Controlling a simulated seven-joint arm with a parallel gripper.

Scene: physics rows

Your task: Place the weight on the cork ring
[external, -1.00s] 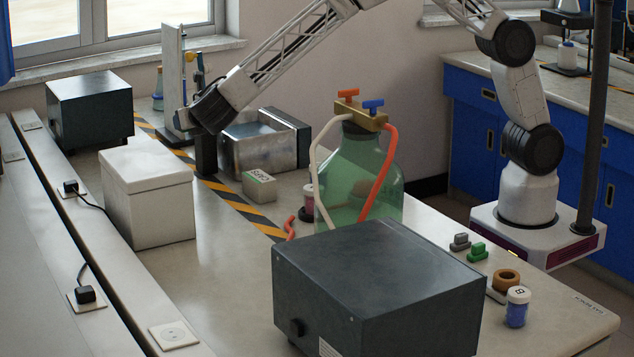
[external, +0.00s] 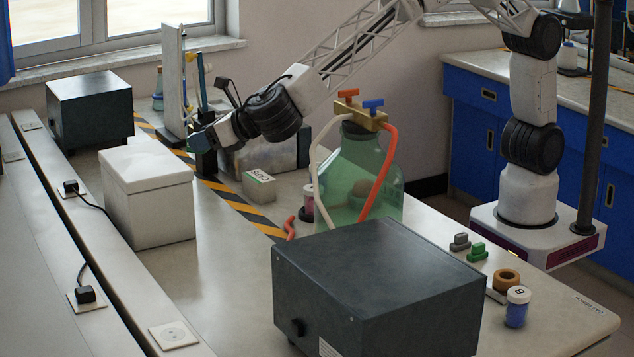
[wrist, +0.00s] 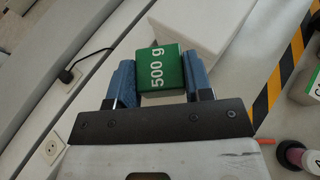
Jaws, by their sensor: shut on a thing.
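My gripper (wrist: 158,68) is shut on a green block-shaped weight (wrist: 166,57) marked "500 g" in the wrist view, with one blue finger on each side. In the external view my gripper (external: 204,148) is at the far left part of the bench, above the striped tape and right of the white box; the weight cannot be made out there. A brown cork ring (external: 507,278) lies near the bench's right end, far from my gripper, beside a jar with a white lid.
A large green glass bottle (external: 350,205) with tubes and a dark box (external: 375,285) stand between my gripper and the cork ring. A white box (external: 148,200) and a small labelled block (external: 259,186) are near my gripper. Small grey (external: 460,242) and green (external: 477,252) pieces lie near the ring.

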